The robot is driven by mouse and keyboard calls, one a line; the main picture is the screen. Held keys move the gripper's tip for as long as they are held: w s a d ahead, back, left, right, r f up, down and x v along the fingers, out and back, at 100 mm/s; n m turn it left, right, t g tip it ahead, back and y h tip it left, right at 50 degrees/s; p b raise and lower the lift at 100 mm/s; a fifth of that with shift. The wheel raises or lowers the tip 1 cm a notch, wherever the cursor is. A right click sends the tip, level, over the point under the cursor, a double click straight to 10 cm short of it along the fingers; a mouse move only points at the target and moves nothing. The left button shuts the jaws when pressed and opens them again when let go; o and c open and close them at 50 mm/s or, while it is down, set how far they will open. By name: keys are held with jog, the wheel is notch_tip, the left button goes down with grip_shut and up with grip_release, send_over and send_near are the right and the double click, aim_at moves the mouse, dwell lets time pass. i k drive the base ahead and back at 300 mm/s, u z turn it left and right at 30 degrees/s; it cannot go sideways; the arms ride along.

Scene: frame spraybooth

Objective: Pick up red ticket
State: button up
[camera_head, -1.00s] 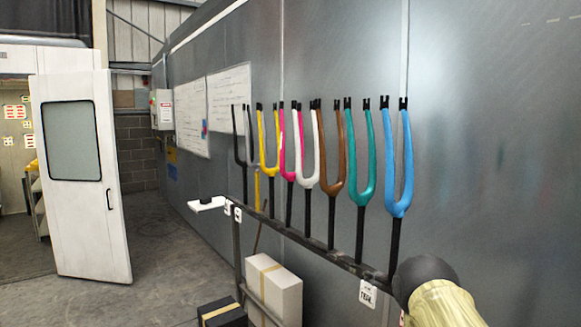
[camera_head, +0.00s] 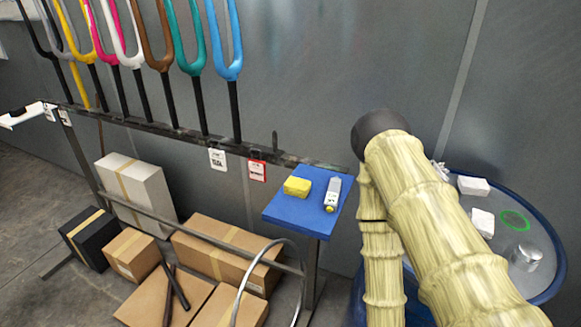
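A small tag with a red border (camera_head: 257,171), which looks like the red ticket, hangs from the dark rail just left of the blue shelf. Its print is too small to read. A white tag (camera_head: 217,159) hangs to its left below the light blue fork. My arm, in a pale wrinkled cover, rises at the right of the view, to the right of the red tag and apart from it. My gripper cannot be made out in this view.
The blue shelf (camera_head: 283,214) holds a yellow block (camera_head: 297,187) and a white tube (camera_head: 333,194). Bike forks (camera_head: 229,69) stand along the rail (camera_head: 150,127). Cardboard boxes (camera_head: 210,248) lie below. A round blue-rimmed drum top (camera_head: 508,192) with small items is at right.

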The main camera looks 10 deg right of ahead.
aim_at(257, 169)
jog(key=u, duration=2.15)
jog(key=i, duration=1.6)
jog(key=z, duration=3.2)
